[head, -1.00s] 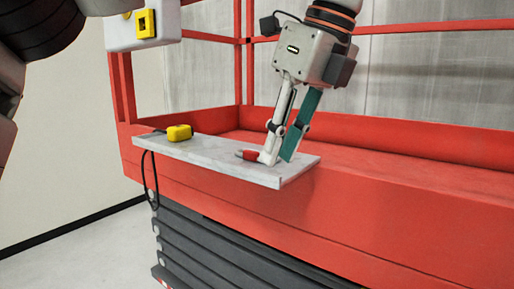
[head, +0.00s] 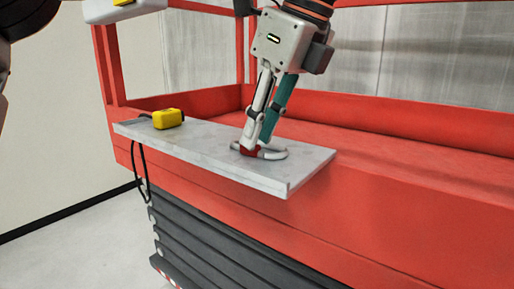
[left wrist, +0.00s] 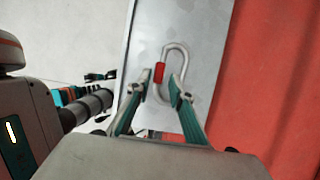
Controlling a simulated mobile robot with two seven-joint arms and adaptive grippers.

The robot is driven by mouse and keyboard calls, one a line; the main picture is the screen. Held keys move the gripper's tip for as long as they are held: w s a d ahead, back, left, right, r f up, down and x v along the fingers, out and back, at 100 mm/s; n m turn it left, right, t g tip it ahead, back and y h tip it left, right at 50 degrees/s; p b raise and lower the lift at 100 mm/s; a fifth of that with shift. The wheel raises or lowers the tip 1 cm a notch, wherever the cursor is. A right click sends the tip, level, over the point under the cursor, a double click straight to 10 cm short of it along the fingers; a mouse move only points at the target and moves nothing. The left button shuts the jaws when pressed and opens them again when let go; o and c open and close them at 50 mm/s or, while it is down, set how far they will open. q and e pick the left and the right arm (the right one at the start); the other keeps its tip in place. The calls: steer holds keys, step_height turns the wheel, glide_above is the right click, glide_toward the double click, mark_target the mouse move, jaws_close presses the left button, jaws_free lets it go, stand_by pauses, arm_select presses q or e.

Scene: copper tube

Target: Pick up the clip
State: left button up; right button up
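The clip is a silver carabiner-like loop with a red sleeve. It lies flat on the grey shelf (head: 215,150), and in the head view the clip (head: 272,154) is partly hidden by my fingers. In the left wrist view the clip (left wrist: 177,50) lies lengthwise, with its red sleeve (left wrist: 159,72) on the left side. My left gripper (head: 255,143) points down at it, tips at the red sleeve. In the left wrist view my left gripper (left wrist: 162,80) is open, one fingertip on each side of the clip's near part, with a gap visible. My right gripper is not in view.
A yellow device (head: 168,118) sits at the shelf's left end, with a black cable (head: 142,175) hanging below. The red lift platform (head: 400,170) and its rails stand behind and to the right. The shelf between the yellow device and the clip is clear.

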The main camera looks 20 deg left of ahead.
arm_select(q)
steer(key=shift+x, duration=0.85)
steer(key=shift+c, duration=0.3)
jaws_close()
steer(key=shift+r, duration=0.2)
